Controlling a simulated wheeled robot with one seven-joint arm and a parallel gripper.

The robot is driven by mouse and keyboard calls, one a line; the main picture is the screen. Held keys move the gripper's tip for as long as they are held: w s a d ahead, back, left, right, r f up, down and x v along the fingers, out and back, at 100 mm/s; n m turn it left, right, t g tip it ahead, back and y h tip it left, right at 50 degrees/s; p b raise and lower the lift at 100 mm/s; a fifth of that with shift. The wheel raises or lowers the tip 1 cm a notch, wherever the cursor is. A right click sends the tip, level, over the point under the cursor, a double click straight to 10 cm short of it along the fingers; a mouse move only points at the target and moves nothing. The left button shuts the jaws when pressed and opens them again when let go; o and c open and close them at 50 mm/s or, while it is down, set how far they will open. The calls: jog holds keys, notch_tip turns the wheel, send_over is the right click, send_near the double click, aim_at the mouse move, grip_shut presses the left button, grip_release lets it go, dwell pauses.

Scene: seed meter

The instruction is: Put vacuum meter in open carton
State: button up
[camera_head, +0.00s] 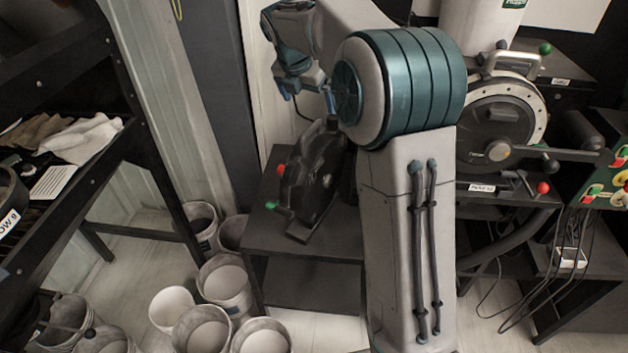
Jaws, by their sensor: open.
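A black disc-shaped meter (318,172) with a red knob and a green knob stands upright on a low dark table (283,240). My arm hides part of its right side. A second, larger round meter (500,125), with a pale rim and a metal handle, is mounted on the stand at right. I cannot tell for sure which one is the vacuum meter. My gripper (309,92) is open, its fingers above and behind the black meter, and it appears empty. No open carton can be made out in this view.
Several pale buckets (224,281) crowd the floor left of the low table. A dark shelf rack (70,225) with cloths (82,136) stands at left. A green panel (603,183) and hanging cables (560,290) are at right. My arm blocks the middle.

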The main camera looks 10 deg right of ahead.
aim_at(314, 125)
jog(key=x, duration=0.7)
jog(key=shift+f, duration=0.1)
jog(key=f, duration=0.4)
jog(key=shift+w+d+f, duration=0.2)
jog(key=shift+d+f, duration=0.05)
jog(key=shift+f, duration=0.15)
jog(key=shift+w+d+f, duration=0.15)
jog(key=shift+f, duration=0.2)
jog(key=c, duration=2.1)
jog(key=shift+w+r, duration=0.1)
jog(key=shift+r, duration=0.1)
